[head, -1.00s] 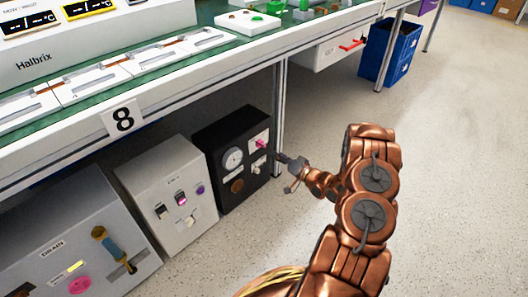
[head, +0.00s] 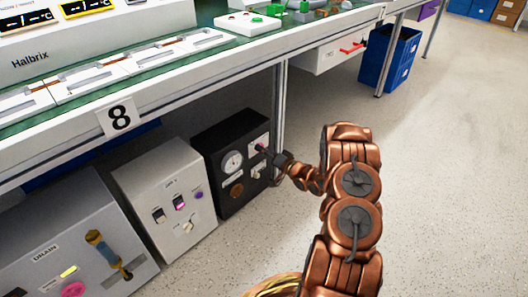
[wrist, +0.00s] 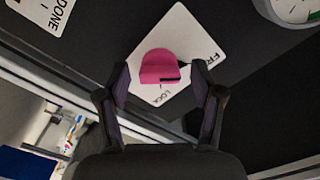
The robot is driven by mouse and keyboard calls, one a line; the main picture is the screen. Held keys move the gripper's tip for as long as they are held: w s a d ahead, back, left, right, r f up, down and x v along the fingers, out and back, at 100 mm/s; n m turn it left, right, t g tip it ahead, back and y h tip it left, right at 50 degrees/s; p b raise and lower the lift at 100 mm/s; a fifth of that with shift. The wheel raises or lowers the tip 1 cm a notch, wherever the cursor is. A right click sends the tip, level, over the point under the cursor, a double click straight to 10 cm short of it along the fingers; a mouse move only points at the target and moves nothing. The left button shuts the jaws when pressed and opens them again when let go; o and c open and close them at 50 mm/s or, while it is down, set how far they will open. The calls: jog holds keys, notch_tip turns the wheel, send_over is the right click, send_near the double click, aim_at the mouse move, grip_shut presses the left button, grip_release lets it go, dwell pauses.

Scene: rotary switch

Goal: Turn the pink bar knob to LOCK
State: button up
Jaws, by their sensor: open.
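The pink bar knob (wrist: 159,68) sits on a white label plate (wrist: 182,38) on the black box's face. In the wrist view, LOCK is printed on the plate below the knob, and a partly covered word starting "FR" is at its right. A dark line marks the knob's lower right part. My gripper (wrist: 162,80) is open, with one finger on each side of the knob and visible gaps to it.
The black box also has a round gauge (head: 232,162) and a brown knob (head: 236,190). A grey box (head: 150,175) stands to its left, and a table leg (head: 279,110) is close at its right. The bench (head: 190,75) overhangs the boxes. Open floor lies to the right.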

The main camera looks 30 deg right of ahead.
jog(key=shift+c, duration=0.4)
jog(key=c, duration=1)
jog(key=shift+a, duration=0.1)
jog(key=shift+c, duration=0.3)
